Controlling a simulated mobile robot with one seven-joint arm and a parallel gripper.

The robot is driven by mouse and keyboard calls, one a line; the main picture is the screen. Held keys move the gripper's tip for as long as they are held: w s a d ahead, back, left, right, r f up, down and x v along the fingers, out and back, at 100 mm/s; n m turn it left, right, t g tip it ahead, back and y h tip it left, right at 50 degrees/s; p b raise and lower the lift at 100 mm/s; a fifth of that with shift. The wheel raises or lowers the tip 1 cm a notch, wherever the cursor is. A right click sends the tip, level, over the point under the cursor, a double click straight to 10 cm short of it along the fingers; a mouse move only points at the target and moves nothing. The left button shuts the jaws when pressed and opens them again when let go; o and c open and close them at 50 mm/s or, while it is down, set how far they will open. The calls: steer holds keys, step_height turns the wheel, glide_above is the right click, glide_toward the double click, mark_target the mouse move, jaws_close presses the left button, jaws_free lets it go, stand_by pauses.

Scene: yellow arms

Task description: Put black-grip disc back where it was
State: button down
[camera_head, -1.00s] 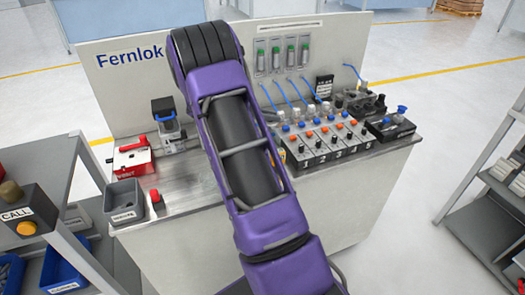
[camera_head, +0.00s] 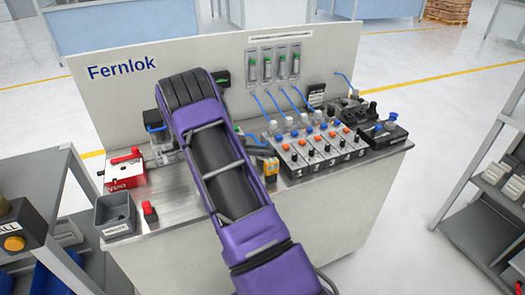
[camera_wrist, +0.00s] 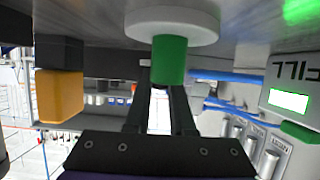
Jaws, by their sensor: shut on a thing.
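In the wrist view, my gripper (camera_wrist: 161,78) reaches up the middle, its two dark fingers closed in at the tips. A round white disc with a green grip (camera_wrist: 170,60) is at the fingertips, and I appear to be shut on the green grip. The disc's white face (camera_wrist: 172,22) lies at the grey surface, touching or very close; I cannot tell which. No disc with a black grip can be made out. In the head view, my purple arm hides the gripper and the disc.
A yellow block (camera_wrist: 60,95) stands close to the left in the wrist view, a FILL display (camera_wrist: 290,100) to the right. In the head view, the numbered valve block (camera_head: 318,152), red-and-white box (camera_head: 125,170) and grey bin (camera_head: 115,213) crowd the bench. The Fernlok panel (camera_head: 120,95) closes the back.

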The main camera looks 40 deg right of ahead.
steer(key=shift+s+a+f, duration=0.1)
steer(key=shift+s+f, duration=0.1)
steer(key=shift+f, duration=0.45)
steer(key=c, duration=0.8)
jaws_free()
steer(key=shift+f+b, duration=0.15)
steer(key=shift+b, duration=0.15)
steer(key=shift+o, duration=0.2)
steer(key=shift+r+p, duration=0.3)
steer(key=shift+r, duration=0.15)
steer(key=v, duration=1.2)
steer(key=shift+w+r, duration=0.25)
steer(key=shift+r, duration=0.05)
